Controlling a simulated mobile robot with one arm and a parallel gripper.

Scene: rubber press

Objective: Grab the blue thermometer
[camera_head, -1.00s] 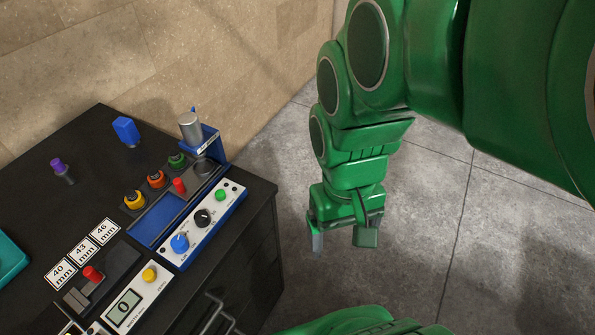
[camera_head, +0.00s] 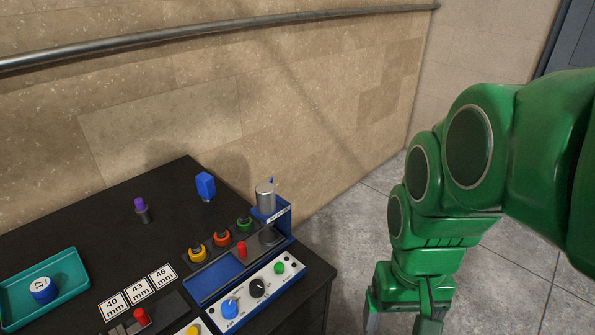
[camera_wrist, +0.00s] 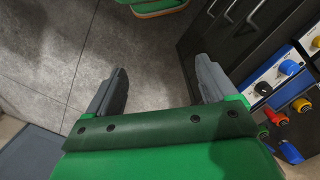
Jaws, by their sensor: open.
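A blue block-shaped object (camera_head: 205,185) stands near the back edge of the black table in the head view; I take it for the thermometer, though its details are too small to tell. A blue piece also shows at the lower right edge of the wrist view (camera_wrist: 290,152); I cannot tell whether it is the same one. My gripper (camera_head: 400,322) hangs to the right of the table, over the floor, well apart from the blue object. In the wrist view my gripper (camera_wrist: 160,85) is open and empty, its two grey fingers wide apart.
The press (camera_head: 265,225), with coloured knobs, stands on the table's right side. A purple-topped item (camera_head: 141,208) stands left of the blue object. A teal tray (camera_head: 75,268) holds a blue round piece (camera_head: 42,290). Number cards (camera_head: 138,289) lie at the front. A wall rail (camera_head: 230,27) runs behind.

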